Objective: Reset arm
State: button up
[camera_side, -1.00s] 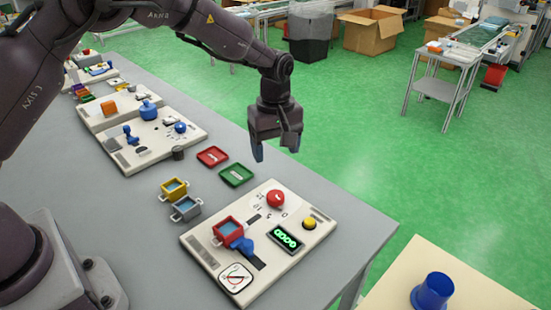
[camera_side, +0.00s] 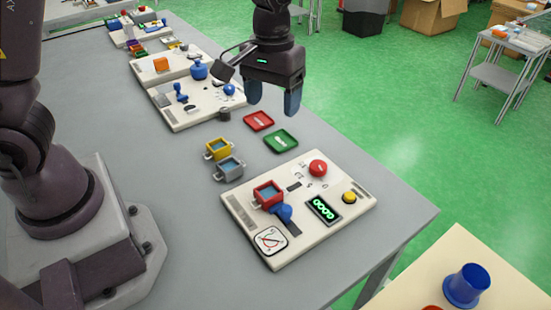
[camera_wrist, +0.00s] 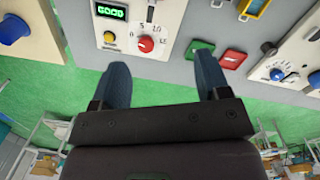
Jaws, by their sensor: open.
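My gripper (camera_side: 273,98) hangs above the table near its far edge, open and empty, with its blue fingers pointing down and apart. In the wrist view my gripper (camera_wrist: 160,75) also shows two spread fingers with nothing between them. Below and to the right is the white control panel (camera_side: 345,212) with a red knob (camera_side: 318,168), a yellow button (camera_side: 349,197), a green-lit display (camera_side: 323,209) and a blue handle (camera_side: 284,213). A red box (camera_side: 268,194) with a blue inside sits on the panel.
A red tray (camera_side: 258,121) and a green tray (camera_side: 281,141) lie flat on the table (camera_side: 180,190). A yellow box (camera_side: 218,149) and a grey box (camera_side: 229,169) stand beside them. Another panel (camera_side: 180,118) lies farther back. A blue cup (camera_side: 466,286) stands on a separate beige table.

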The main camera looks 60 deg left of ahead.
jog(key=s+a+r+m+t, duration=0.2)
jog(key=s+r+t, duration=0.1)
jog(key=s+r, duration=0.3)
jog(key=s+a+r+m+t, duration=0.2)
jog(key=s+r, duration=0.4)
jog(key=s, duration=0.5)
jog(key=shift+r+m+t+y, duration=0.15)
jog(key=shift+m+t+y, duration=0.15)
jog(key=shift+t, duration=0.1)
